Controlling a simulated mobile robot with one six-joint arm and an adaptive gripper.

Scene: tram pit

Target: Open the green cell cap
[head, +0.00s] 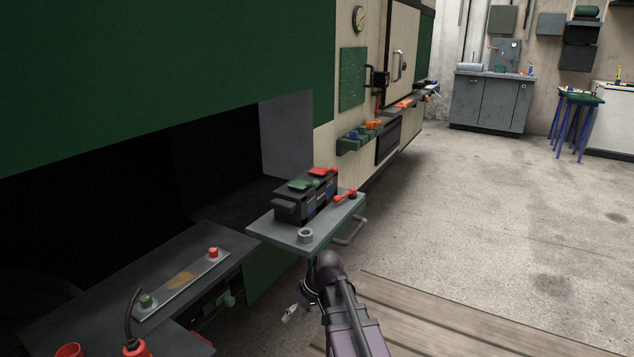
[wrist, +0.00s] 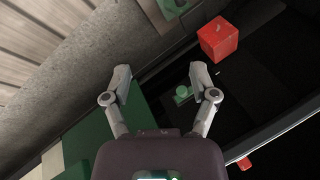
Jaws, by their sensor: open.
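The dark battery (head: 309,198) stands on a grey pull-out tray (head: 283,232) in the head view. The green cell cap (head: 301,185) lies on top of its nearer part, and looks shut. A red cap (head: 323,171) sits on the farther part. My gripper (head: 291,314) is below and in front of the tray, apart from the battery and partly hidden by my arm. In the wrist view my gripper (wrist: 161,76) has its fingers spread with nothing between them. The green cell cap cannot be made out there.
A grey ring (head: 306,236) and a red-handled tool (head: 346,195) lie on the tray, which has a front handle (head: 350,233). A lower bench (head: 62,316) with a metal bar (head: 184,285) is at left. A red block (wrist: 219,40) shows in the wrist view. Open floor lies right.

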